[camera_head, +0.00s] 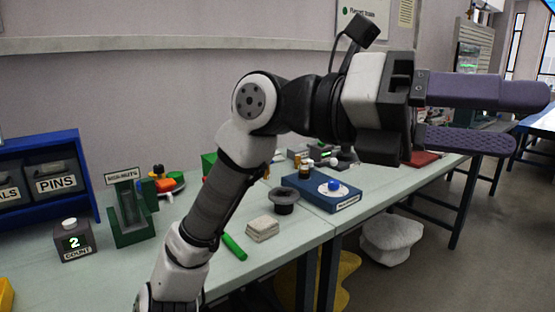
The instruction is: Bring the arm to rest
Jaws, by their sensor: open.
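My arm rises from the bottom of the head view, bends at a dark joint and reaches to the right. My gripper (545,120) is at its end, raised beyond the front edge of the bench (290,230). Its two purple fingers point right. They stand apart with a gap between them, and nothing shows in the gap. The gripper is clear of the things on the bench.
A blue rack with a PINS bin (57,183), a COUNT box (73,240) and a green stand (130,215) are at left. A green tube (234,246), a pale block (262,229) and a blue tray (335,203) lie near the arm. A white sack (392,240) is below.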

